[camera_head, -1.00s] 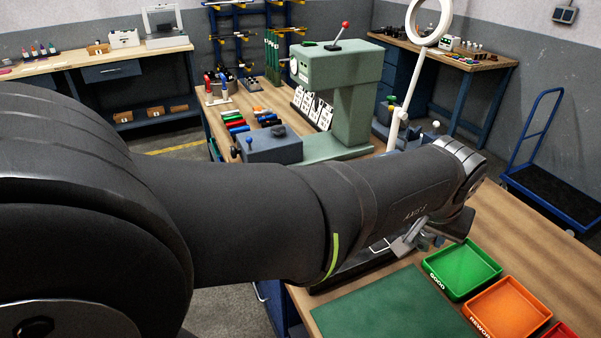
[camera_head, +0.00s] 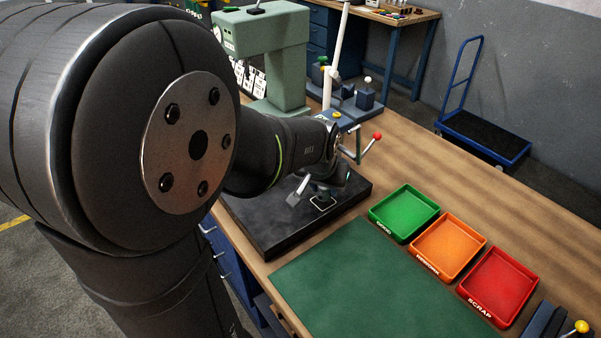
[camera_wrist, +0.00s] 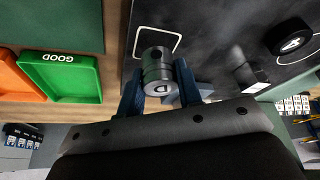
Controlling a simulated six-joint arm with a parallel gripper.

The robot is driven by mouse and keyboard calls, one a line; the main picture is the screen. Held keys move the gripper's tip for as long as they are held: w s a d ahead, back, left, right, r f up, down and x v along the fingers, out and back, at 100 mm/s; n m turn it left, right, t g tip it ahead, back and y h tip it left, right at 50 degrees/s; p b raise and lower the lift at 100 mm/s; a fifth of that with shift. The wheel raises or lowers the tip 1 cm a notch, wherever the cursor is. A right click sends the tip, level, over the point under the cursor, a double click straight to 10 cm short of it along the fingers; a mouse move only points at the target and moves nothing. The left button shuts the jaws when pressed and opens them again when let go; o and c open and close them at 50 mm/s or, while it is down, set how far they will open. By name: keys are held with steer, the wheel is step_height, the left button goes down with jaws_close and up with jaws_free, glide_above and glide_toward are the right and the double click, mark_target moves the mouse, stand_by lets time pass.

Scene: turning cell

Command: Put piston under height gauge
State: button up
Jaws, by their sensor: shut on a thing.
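My gripper (camera_wrist: 158,90) has its two blue fingers on either side of a grey metal cylinder, the piston (camera_wrist: 157,62), and is shut on it. A dark mark shows on the piston's near end face. In the wrist view the piston overlaps a white rounded outline (camera_wrist: 138,45) on a black plate (camera_wrist: 205,20); I cannot tell its height above the plate. In the head view my gripper (camera_head: 326,190) is over this plate (camera_head: 258,222), partly hidden by my wrist. A pale metal part (camera_head: 297,190) stands left of the outline, perhaps the height gauge; I cannot tell for sure.
Green GOOD (camera_head: 405,214), orange REWORK (camera_head: 447,246) and red SCRAP (camera_head: 499,286) trays stand right of the plate. The green mat (camera_head: 345,285) in front is clear. A green press (camera_head: 268,55) and a red-knobbed lever (camera_head: 376,137) are behind. A round black piece (camera_wrist: 292,38) lies right in the wrist view.

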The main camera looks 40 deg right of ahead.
steer(key=shift+f, duration=0.7)
steer(key=shift+f, duration=0.15)
steer(key=o, duration=1)
steer(key=v, duration=1.2)
steer(key=shift+d+r, duration=0.1)
steer(key=shift+r, duration=0.15)
steer(key=shift+f, duration=0.1)
